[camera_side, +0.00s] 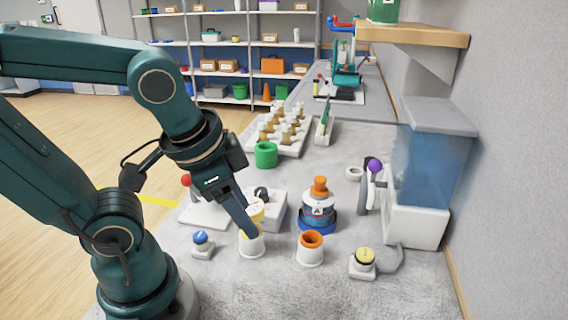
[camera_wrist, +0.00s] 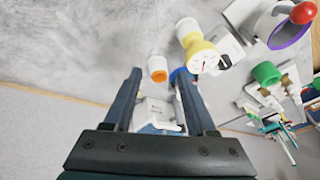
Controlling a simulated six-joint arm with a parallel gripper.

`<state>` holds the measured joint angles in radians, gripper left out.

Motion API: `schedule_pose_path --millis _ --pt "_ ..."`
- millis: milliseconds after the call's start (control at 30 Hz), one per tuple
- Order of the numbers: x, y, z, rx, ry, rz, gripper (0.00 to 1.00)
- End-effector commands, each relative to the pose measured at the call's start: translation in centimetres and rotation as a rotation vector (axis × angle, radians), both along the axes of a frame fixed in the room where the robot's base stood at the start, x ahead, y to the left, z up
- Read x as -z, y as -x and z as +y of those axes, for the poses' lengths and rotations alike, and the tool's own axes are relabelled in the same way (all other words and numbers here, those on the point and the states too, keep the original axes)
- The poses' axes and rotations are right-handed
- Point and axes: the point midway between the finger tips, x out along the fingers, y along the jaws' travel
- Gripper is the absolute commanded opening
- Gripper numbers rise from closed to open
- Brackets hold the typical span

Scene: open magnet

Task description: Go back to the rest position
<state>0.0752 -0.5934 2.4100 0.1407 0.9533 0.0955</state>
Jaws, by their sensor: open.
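My gripper (camera_side: 240,212) points down over the grey worktop. In the wrist view its two fingers (camera_wrist: 159,76) are spread apart with nothing held between them. In the side view one finger passes in front of a yellow and white container (camera_side: 257,211), which stands in a white round holder (camera_side: 251,245). In the wrist view this container (camera_wrist: 199,48) is beyond the fingertips and to their right. Whether a finger touches it I cannot tell.
A bottle marked A (camera_side: 318,208) stands in a blue base, near an orange-rimmed white cup (camera_side: 311,248). A blue-knobbed button (camera_side: 201,243) and a yellow-knobbed one (camera_side: 363,262) sit in front. A water tank (camera_side: 430,170) and wall bound the right.

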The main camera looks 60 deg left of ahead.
Motion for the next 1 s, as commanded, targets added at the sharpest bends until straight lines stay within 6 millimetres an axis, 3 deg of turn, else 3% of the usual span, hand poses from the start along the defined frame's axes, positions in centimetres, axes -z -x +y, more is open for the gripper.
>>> schedule_pose_path --millis 233,1000 --pt "-0.79 0.3 -1.21 -0.184 0.178 -0.117 0.57" --pt "-0.82 0.3 -1.28 -0.188 0.185 -0.119 0.57"
